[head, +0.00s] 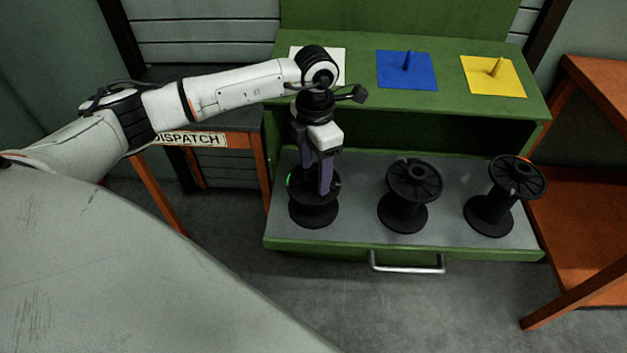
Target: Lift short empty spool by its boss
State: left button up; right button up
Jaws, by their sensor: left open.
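Three black spools stand upright on the grey shelf of a green cabinet. The left spool (313,214) looks the shortest and shows no wound material; it has a small green mark on its top flange. My left gripper (318,186) points down over it, open, with its fingertips at the middle of the top flange. The fingers hide the boss, so I cannot tell whether they touch it. The middle spool (408,192) and the taller right spool (504,190), with an orange mark, also look bare. My right gripper is out of view.
On the green upper shelf lie a white plate (339,57), partly behind my arm, and blue (421,77) and yellow (481,84) plates with pegs. An orange bench with a DISPATCH sign (190,139) stands left, an orange rack (585,190) right. A metal handle (407,268) sticks out in front.

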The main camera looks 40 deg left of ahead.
pick_arm(q)
jog(key=shift+c, duration=0.3)
grip_shut()
jog(key=shift+r, duration=0.1)
